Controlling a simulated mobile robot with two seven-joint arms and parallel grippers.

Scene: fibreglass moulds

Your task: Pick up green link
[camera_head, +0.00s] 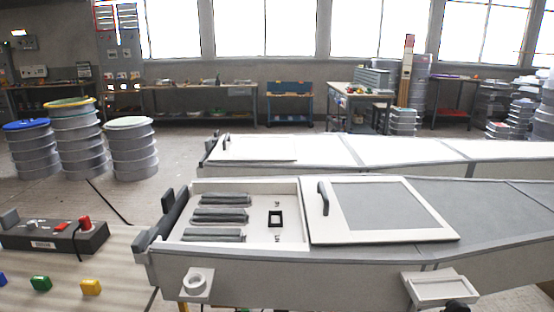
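The green link (41,284) is a small block-like piece on the light striped surface (120,268) at the lower left. A yellow link (91,288) lies to its right, apart from it. A blue one (2,279) is cut off by the left picture edge. Neither of my grippers can be made out in the head view. Nothing is seen touching the green link.
A dark control box (55,235) with red buttons stands behind the links. The long grey mould (300,262) fills the middle and right, with an open tray holding dark bars (218,216). Stacked drums (78,140) stand at the back left.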

